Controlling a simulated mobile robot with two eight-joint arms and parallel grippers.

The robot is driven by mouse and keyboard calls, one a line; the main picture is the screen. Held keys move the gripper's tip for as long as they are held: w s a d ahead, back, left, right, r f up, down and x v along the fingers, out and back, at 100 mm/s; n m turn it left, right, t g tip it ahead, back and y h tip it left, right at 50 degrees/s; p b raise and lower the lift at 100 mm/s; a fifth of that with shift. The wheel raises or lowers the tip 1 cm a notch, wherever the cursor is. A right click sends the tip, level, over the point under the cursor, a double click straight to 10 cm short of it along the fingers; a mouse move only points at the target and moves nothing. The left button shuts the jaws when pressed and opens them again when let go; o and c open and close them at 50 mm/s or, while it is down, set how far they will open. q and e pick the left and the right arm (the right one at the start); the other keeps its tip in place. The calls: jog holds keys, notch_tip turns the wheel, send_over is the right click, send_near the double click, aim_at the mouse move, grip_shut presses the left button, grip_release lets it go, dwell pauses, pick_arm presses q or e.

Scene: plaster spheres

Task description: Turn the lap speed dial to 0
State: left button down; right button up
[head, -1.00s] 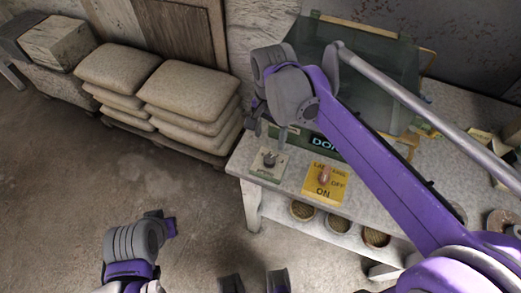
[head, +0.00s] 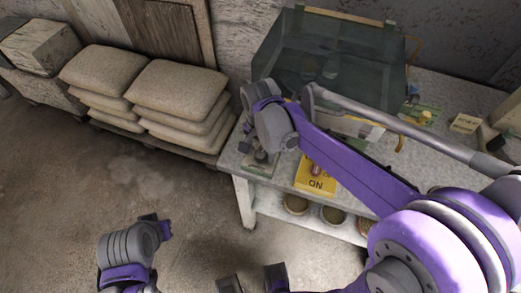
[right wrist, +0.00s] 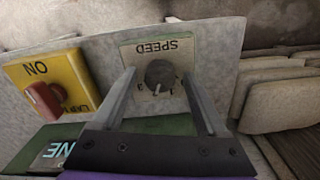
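The lap speed dial (right wrist: 160,73) is a dark round knob with a pale pointer mark, on a cream plate labelled SPEED (right wrist: 128,52), upside down in the right wrist view. The pointer mark points down there, away from the label; the scale figures are too small to read. My right gripper (right wrist: 158,78) is open, one finger on each side of the knob, with visible gaps. In the head view the plate (head: 258,168) is partly hidden by my right gripper (head: 258,151). My left gripper (head: 158,223) is low at the left, away from the bench; its fingers are unclear.
A yellow ON/OFF box with a red switch (right wrist: 42,101) stands beside the dial plate. A green glass case (head: 330,65) stands behind on the bench (head: 243,196). Stacked sacks (head: 175,88) lie left of the bench. The floor in front is clear.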

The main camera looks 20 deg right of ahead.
grip_shut()
jog(key=shift+n, duration=0.4)
jog(key=n, duration=0.3)
jog(key=shift+n, duration=0.4)
jog(key=n, duration=0.3)
jog(key=shift+n+b, duration=0.3)
jog(key=shift+b, duration=0.05)
jog(key=n, duration=0.4)
jog(key=shift+n, duration=1.8)
